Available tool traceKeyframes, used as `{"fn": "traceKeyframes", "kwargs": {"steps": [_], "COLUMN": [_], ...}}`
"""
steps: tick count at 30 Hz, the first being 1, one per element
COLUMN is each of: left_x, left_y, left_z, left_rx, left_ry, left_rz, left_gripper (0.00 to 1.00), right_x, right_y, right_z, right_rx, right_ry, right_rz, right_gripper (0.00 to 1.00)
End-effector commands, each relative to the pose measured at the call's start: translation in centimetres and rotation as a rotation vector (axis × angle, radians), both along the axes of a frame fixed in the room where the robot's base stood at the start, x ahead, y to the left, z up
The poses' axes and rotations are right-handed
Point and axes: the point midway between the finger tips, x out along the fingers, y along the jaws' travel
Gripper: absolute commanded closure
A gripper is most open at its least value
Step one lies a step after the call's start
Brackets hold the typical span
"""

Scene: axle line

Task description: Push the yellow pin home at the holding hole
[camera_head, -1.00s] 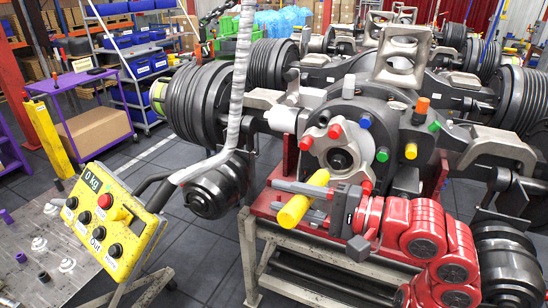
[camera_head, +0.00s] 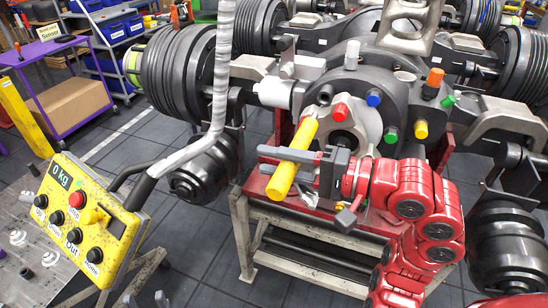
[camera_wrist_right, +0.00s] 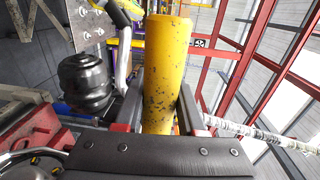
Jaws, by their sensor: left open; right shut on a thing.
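My right gripper (camera_head: 301,160) is shut on a long yellow pin (camera_head: 282,180), held at a tilt in front of the hub (camera_head: 352,125). The pin's upper end overlaps the left side of the hub's front flange; I cannot tell if it touches. In the right wrist view the worn yellow pin (camera_wrist_right: 165,75) stands between the dark fingers. A dark round opening (camera_head: 342,140) shows in the flange; I cannot tell which hole is the holding hole. A short yellow peg (camera_head: 421,129) sits at the hub's right. My left gripper (camera_head: 146,300) is open and empty at the bottom edge.
Red, blue, green and orange pegs (camera_head: 436,77) stick out around the hub. A yellow control box (camera_head: 80,215) reading 0 kg stands at left beside a hanging pale hose (camera_head: 222,80). A red-topped stand (camera_head: 258,188) is below the hub. Dark floor between is clear.

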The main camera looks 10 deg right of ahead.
Motion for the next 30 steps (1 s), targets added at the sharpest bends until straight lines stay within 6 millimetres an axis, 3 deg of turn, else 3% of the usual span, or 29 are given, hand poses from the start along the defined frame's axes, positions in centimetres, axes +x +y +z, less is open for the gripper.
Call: {"fn": "traceKeyframes", "kwargs": {"steps": [3,20,30], "left_x": [0.0,0.0,0.0], "left_y": [0.0,0.0,0.0], "left_z": [0.9,-1.5,-1.4], "left_rx": [0.000,0.000,0.000], "left_ry": [0.000,0.000,0.000], "left_rz": [0.000,0.000,0.000], "left_gripper": [0.50,0.50,0.50], "right_x": [-0.2,4.4,4.5], "right_y": [-0.3,-3.4,-3.4], "right_z": [0.4,0.0,0.2], "right_rx": [0.004,0.001,0.000], "right_ry": [-0.004,-0.004,-0.005], "right_rz": [-0.002,-0.002,-0.002], "right_gripper": [1.00,1.00,1.00]}}
